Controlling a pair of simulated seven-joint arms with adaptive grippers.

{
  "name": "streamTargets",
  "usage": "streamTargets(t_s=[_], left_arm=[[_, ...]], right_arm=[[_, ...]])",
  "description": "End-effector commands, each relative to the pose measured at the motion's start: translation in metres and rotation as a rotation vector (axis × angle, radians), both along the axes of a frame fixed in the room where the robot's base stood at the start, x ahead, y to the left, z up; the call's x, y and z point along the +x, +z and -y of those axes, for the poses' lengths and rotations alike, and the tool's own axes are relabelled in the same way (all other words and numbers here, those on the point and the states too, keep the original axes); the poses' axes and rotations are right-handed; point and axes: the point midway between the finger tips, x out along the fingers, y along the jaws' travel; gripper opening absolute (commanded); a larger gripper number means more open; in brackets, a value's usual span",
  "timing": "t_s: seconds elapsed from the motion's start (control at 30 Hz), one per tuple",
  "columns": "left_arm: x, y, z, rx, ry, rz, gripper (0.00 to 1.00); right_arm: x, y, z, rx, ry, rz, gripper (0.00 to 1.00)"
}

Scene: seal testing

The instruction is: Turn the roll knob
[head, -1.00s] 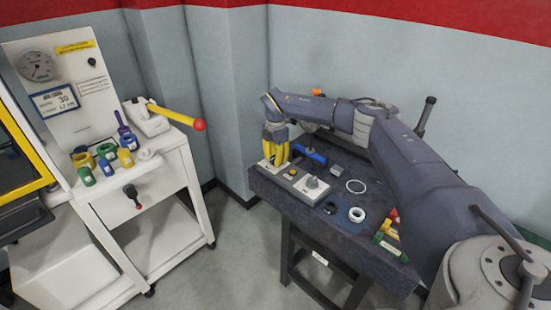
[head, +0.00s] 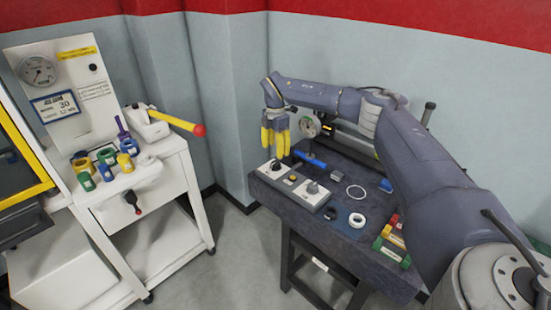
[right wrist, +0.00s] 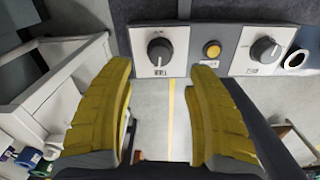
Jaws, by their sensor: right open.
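A pale control box (head: 296,190) sits on the dark table with two dark knobs and a yellow button between them. Its left knob (head: 276,165) also shows in the right wrist view (right wrist: 160,50), and so does its right knob (right wrist: 263,48). The knob labels are too small to read for sure. My right gripper (head: 275,150) has yellow fingers pointing down above the left end of the box. In the right wrist view its fingers (right wrist: 162,68) are open and empty, apart from each other, with the left knob beyond the gap. My left gripper is out of view.
A blue-handled tool (head: 311,160), a white ring (head: 357,219) and colored blocks (head: 392,240) share the dark table (head: 335,262). A round gauge (head: 309,126) stands behind the box. A white cart (head: 165,165) with colored rings stands at left, across open floor.

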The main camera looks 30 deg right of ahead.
Motion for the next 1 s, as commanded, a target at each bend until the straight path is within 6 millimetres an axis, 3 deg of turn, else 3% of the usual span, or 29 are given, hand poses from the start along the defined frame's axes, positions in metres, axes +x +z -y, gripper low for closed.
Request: streamTargets(t_s=[0.2,0.4,1.0], left_arm=[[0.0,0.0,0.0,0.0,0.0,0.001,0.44],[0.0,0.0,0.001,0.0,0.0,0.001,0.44],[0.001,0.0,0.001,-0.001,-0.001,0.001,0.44]], right_arm=[[0.0,0.031,0.0,-0.001,0.0,0.001,0.56],[0.0,0.045,0.0,0.0,0.0,-0.001,0.56],[0.0,0.046,-0.003,0.004,0.008,0.0,0.56]])
